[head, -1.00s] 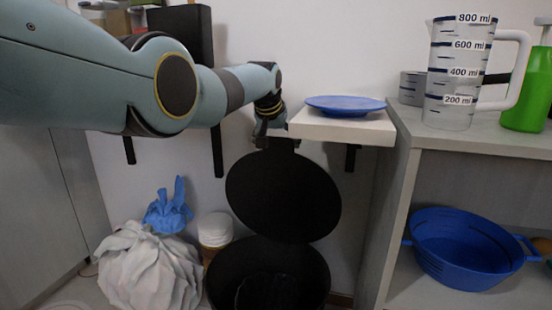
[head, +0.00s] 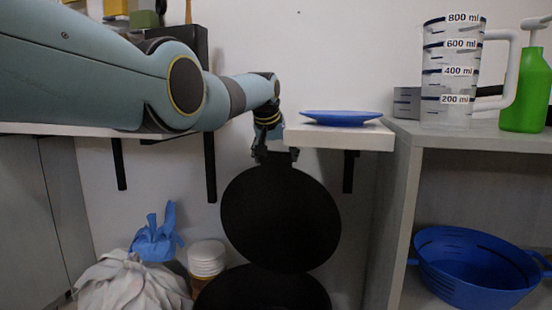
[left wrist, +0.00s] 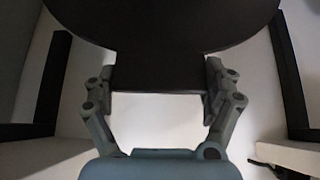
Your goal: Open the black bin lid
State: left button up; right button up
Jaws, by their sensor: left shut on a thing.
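The black bin (head: 262,291) stands on the floor at the bottom middle of the head view, its lower part cut off by the frame. Its round black lid (head: 280,222) is raised and stands steeply tilted above the bin, showing a dark opening. My left gripper (head: 273,156) is at the top edge of the lid, just left of the small white shelf. In the left wrist view my left gripper (left wrist: 160,85) has its fingers on both sides of the lid's tab (left wrist: 160,76), shut on it. My right gripper is not in view.
A blue plate (head: 341,118) lies on the small white shelf (head: 345,136), close beside my left gripper. A shelf unit at right holds a measuring jug (head: 447,85), a green bottle (head: 527,92) and a blue colander (head: 470,268). Bags (head: 135,285) lie left of the bin.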

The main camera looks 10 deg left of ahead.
pick_arm(q)
jog(key=shift+f, duration=0.2)
jog(key=o, duration=1.5)
jog(key=shift+r, duration=0.15)
jog(key=shift+s+r, duration=0.25)
jog(key=shift+r, duration=0.25)
jog(key=v, duration=1)
jog(key=shift+s+r, duration=0.15)
jog(key=shift+s, duration=0.1)
